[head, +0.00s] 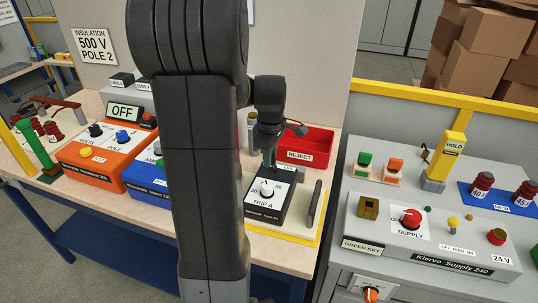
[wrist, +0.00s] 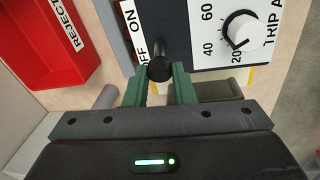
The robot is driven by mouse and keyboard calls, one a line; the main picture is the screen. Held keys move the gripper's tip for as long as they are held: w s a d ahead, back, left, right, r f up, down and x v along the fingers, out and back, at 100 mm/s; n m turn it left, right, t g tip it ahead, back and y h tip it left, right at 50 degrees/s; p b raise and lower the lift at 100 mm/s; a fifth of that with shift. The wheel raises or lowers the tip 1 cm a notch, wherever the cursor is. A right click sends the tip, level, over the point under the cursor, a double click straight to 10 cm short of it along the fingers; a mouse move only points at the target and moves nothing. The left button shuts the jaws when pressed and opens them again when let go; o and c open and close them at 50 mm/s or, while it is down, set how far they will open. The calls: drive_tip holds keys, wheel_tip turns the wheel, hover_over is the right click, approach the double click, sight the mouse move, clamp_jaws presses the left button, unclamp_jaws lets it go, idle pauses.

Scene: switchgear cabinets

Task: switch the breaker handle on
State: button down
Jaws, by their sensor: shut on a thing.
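The breaker (head: 262,212) is a dark box with a white "TRIP A" panel, standing on the bench in the head view. Its panel (wrist: 200,38) fills the upper middle of the wrist view. The black breaker handle (wrist: 160,69) sticks out toward the wrist camera, beside the "OFF" and "ON" lettering. Its knob end appears near "OFF", but I cannot tell its exact position. My gripper (wrist: 160,88) has its green fingers on both sides of the handle and is shut on it. In the head view my gripper (head: 268,155) is at the breaker's back edge, and the handle is hidden there.
A red "REJECT" bin (head: 308,146) stands behind the breaker and shows in the wrist view (wrist: 48,40). A white trip dial (wrist: 243,30) is on the breaker face. An orange unit (head: 100,165) stands left, and a grey supply panel (head: 430,235) stands right.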

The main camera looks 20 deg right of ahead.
drive_tip(key=shift+s+d+t+y+b, duration=0.45)
drive_tip(key=shift+d+t+y, duration=0.15)
drive_tip(key=shift+t+y, duration=0.15)
drive_tip(key=shift+s+d+f+t+y+b, duration=0.1)
drive_tip(key=shift+s+d+t+y+b, duration=0.25)
drive_tip(key=shift+y+b, duration=0.45)
drive_tip(key=y+b, duration=0.1)
drive_tip(key=b, duration=0.1)
drive_tip(key=d+t+b, duration=0.1)
drive_tip(key=s+t+y+b, duration=0.1)
drive_tip(key=b, duration=0.1)
drive_tip(key=shift+d+f+m+y+b, duration=0.25)
drive_tip(key=shift+d+m+y+b, duration=0.05)
drive_tip(key=shift+d+y, duration=0.1)
drive_tip(key=shift+s+d+t+y+b, duration=0.3)
drive_tip(key=shift+t+y+b, duration=0.5)
drive_tip(key=shift+b, duration=0.3)
drive_tip(key=shift+r, duration=0.1)
drive_tip(key=c, duration=1.2)
unclamp_jaws()
